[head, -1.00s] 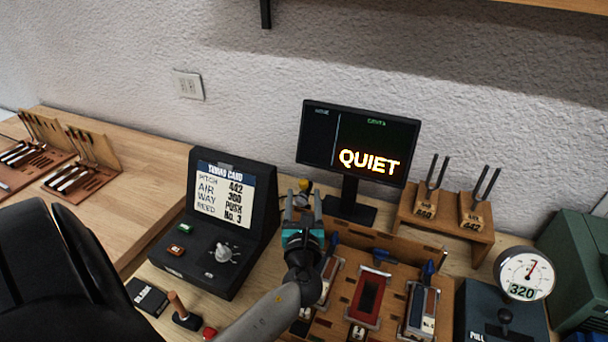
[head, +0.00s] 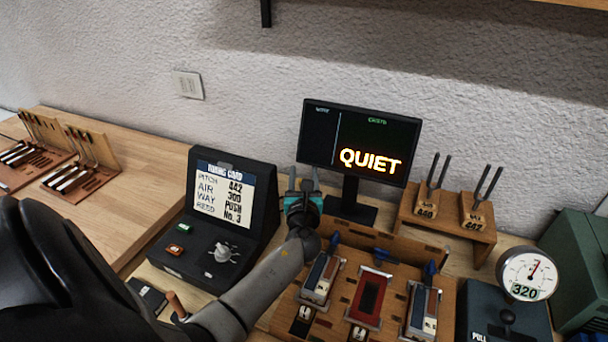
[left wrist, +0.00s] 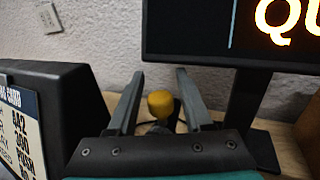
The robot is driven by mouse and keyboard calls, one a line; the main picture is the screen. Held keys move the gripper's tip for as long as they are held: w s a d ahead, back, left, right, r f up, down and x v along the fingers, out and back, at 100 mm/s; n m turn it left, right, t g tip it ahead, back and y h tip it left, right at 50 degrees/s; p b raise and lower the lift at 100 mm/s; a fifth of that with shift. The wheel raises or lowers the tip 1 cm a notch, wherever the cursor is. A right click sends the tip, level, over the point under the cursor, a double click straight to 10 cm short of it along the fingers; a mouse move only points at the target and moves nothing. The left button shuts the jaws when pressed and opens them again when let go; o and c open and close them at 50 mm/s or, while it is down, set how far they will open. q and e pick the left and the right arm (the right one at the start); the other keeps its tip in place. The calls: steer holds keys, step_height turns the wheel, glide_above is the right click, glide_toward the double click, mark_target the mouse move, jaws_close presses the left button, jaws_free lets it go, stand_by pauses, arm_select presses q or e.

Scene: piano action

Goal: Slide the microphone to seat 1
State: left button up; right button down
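My left gripper (head: 304,180) is open, with its fingers pointing to the back between the tuning card box and the monitor. In the left wrist view, a yellow rounded head (left wrist: 160,104) on a dark stem, apparently the microphone, stands between and beyond the two spread fingers (left wrist: 158,100). I see no clear contact. In the head view the gripper hides it. The wooden action tray (head: 345,328) is right of my left forearm; it holds a red block and two blue-and-grey blocks. No seat number is readable. My right gripper is out of view.
The tuning card box (head: 262,205) is close on the left, the monitor (head: 358,140) reading QUIET on the right. Tuning forks (head: 430,185) stand on a wooden stand at the right, with a gauge (head: 528,273) in front. The back wall is behind.

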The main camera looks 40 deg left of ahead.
arm_select(q)
jaws_close()
stand_by(1.1)
